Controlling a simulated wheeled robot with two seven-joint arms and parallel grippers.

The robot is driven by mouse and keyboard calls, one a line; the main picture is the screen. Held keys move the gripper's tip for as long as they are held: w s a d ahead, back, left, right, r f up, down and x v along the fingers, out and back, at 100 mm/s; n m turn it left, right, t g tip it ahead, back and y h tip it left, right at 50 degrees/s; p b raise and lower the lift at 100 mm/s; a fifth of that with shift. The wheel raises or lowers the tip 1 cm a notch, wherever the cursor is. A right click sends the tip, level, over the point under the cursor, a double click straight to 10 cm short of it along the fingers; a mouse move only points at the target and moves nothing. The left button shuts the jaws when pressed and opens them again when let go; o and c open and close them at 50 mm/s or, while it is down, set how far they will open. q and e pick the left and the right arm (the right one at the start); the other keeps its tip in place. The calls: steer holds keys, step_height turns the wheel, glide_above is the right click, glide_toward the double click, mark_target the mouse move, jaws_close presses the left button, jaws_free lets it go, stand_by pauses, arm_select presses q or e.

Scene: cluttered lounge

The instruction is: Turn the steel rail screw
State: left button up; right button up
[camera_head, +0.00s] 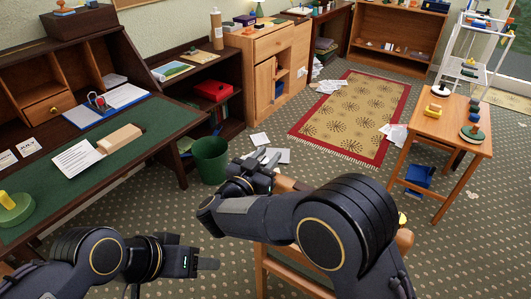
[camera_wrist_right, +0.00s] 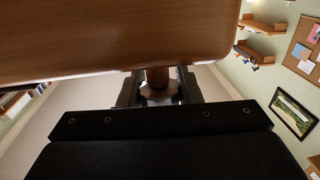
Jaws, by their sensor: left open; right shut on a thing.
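In the right wrist view, a small lobed knob with a short brown stem (camera_wrist_right: 158,77) stands below a wooden panel (camera_wrist_right: 140,35); I take it for the steel rail screw. My right gripper (camera_wrist_right: 158,93) has its two fingers on either side of the knob and is shut on it. In the head view my right gripper (camera_head: 265,163) is at the middle, past my right arm, and the screw cannot be made out there. My left gripper (camera_head: 208,265) is open and empty at the lower left, away from the screw.
A wooden chair or stool (camera_head: 405,241) is partly hidden behind my right arm. A green-topped desk (camera_head: 75,190) runs along the left, with a green bin (camera_head: 210,160) beside it. A small wooden table (camera_head: 455,137) with objects stands at right. The patterned rug (camera_head: 355,105) lies beyond.

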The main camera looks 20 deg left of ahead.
arm_select(q)
steer(key=shift+r, duration=0.25)
arm_select(e)
steer(key=shift+d+m+h, duration=0.1)
steer(key=shift+m+h, duration=0.4)
steer(key=shift+h, duration=0.1)
steer(key=o, duration=1)
